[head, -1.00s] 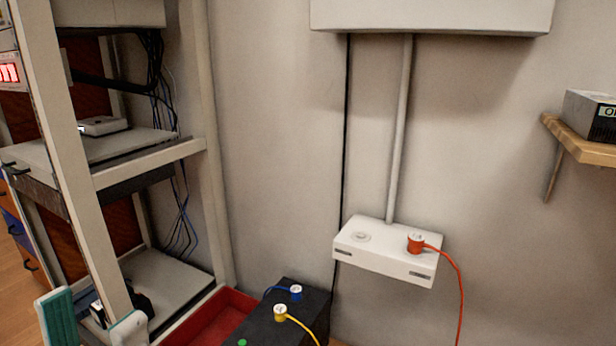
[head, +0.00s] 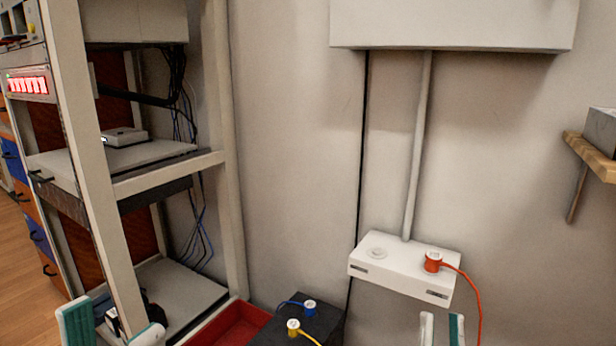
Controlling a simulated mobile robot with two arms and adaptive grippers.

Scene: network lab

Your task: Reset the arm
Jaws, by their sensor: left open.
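My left gripper (head: 112,328) is at the bottom left edge, in front of the rack. Its two teal-padded fingers stand wide apart with nothing seen between them. The tips of my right gripper (head: 442,329) show at the bottom edge, below the white wall box. They are close together with a narrow gap, and the rest is cut off, so its state is unclear. The white wall box (head: 400,278) has a red plug (head: 433,262) on its right side and a bare round socket (head: 376,253) on its left.
A black box (head: 322,325) with a blue plug (head: 310,307) and a yellow plug (head: 293,326) stands beside a red tray (head: 240,322). A rack (head: 168,183) fills the left. A wooden shelf (head: 592,155) is at the right.

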